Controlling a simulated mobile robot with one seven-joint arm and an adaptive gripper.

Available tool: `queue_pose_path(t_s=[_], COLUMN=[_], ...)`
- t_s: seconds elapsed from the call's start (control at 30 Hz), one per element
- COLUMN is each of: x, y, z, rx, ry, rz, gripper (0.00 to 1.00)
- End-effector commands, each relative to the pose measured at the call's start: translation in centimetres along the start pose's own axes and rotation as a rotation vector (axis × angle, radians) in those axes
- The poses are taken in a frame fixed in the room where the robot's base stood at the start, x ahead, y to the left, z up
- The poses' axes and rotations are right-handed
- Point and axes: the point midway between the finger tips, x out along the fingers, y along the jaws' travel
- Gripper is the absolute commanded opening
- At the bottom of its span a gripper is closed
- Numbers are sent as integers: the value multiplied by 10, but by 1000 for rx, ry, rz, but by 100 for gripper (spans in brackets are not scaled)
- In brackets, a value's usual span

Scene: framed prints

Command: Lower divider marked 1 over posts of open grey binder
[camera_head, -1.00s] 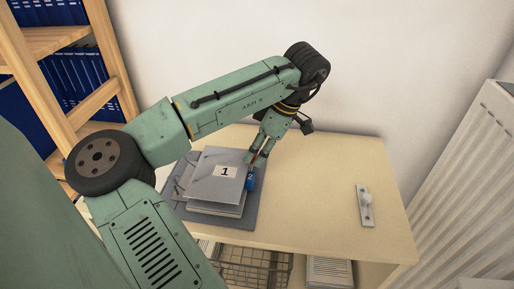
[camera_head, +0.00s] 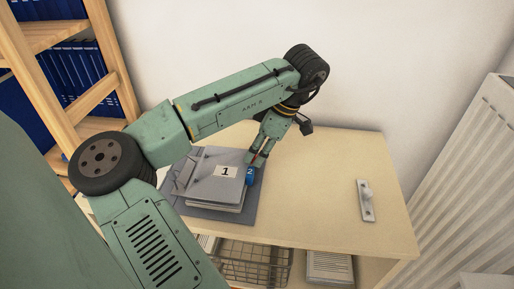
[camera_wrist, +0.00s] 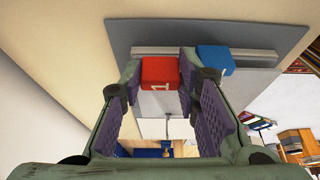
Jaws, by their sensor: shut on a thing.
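The grey divider marked 1 (camera_head: 204,186) lies over the paper stack of the open grey binder (camera_head: 248,212) on the desk. Its white label reads 1. Its red tab (camera_wrist: 158,72) shows in the wrist view between my finger pads. My gripper (camera_head: 256,158) is shut on this tab at the right side of the stack. A blue tab marked 2 (camera_head: 249,176) sits beside it, lower in the stack; it also shows in the wrist view (camera_wrist: 214,58). Metal fittings (camera_head: 187,172) show at the binder's left. I cannot tell whether the posts pass through the divider's holes.
The pale wooden desk (camera_head: 320,190) has clear room right of the binder. A metal plate with a knob (camera_head: 366,200) lies there. A wire basket (camera_head: 250,262) stands underneath. A wooden shelf (camera_head: 108,80) with blue binders is at left, a white radiator (camera_head: 460,170) at right.

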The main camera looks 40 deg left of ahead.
Motion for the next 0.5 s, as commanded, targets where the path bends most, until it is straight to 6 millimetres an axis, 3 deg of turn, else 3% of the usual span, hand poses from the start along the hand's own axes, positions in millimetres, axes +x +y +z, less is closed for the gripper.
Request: queue_pose_path(t_s=[0.5], x=[6], y=[0], z=[3], rx=[0], ry=[0], rz=[0], gripper=[2])
